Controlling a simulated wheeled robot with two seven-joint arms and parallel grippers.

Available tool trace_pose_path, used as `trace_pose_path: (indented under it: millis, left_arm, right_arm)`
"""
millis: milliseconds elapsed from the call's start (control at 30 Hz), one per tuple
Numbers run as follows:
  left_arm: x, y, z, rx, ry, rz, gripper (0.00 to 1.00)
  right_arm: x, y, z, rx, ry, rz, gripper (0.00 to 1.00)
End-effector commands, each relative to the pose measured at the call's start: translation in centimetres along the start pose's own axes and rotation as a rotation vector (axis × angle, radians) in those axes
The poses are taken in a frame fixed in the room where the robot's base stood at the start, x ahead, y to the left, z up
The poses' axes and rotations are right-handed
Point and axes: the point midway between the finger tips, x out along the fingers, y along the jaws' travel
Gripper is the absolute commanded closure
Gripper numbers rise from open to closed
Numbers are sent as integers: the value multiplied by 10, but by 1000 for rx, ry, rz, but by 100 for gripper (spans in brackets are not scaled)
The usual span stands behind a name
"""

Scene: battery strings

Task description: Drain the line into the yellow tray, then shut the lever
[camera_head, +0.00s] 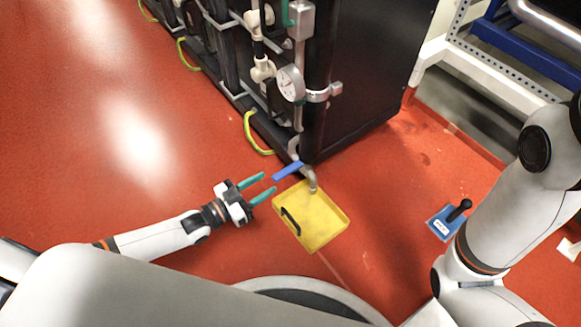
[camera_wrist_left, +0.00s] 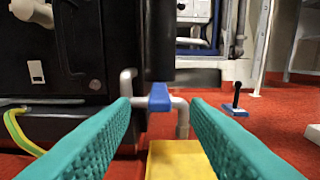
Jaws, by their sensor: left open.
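The blue lever (camera_head: 288,171) sits on a grey drain pipe (camera_head: 309,180) at the bottom corner of the black cabinet. The pipe's outlet bends down over the yellow tray (camera_head: 325,228) on the red floor. My left gripper (camera_head: 268,188) has green fingers, open and empty, left of the lever and apart from it. In the left wrist view the lever (camera_wrist_left: 159,97) shows end-on between the fingers, with the tray (camera_wrist_left: 180,162) below. No liquid is visible at the outlet. My right arm shows at the right; its gripper is out of view.
The black cabinet (camera_head: 355,80) carries a round gauge (camera_head: 291,83) and white valves above the lever. A yellow-green cable (camera_head: 252,135) loops beside it. A blue plate with a black handle (camera_head: 449,220) lies on the floor at right.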

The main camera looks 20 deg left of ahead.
Motion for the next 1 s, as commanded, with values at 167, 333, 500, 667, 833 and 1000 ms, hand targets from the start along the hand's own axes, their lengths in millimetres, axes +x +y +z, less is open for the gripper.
trace_pose_path:
  millis: [167,333,500,667,833,1000]
  left_arm:
    - [40,0,-4,1,-6,0,58]
    - [68,0,-3,1,-5,0,58]
    - [84,0,-1,1,-2,0,58]
    - [88,0,0,1,-2,0,58]
    - [88,0,1,1,-2,0,58]
    - [88,0,1,1,-2,0,83]
  right_arm:
    - [-8,5,14,-4,-31,11,64]
    - [-20,8,17,-4,-29,11,64]
    - [-26,9,19,-4,-29,11,64]
    - [-26,9,19,-4,-30,11,64]
    - [-26,9,19,-4,-30,11,64]
    - [-26,9,19,-4,-30,11,64]
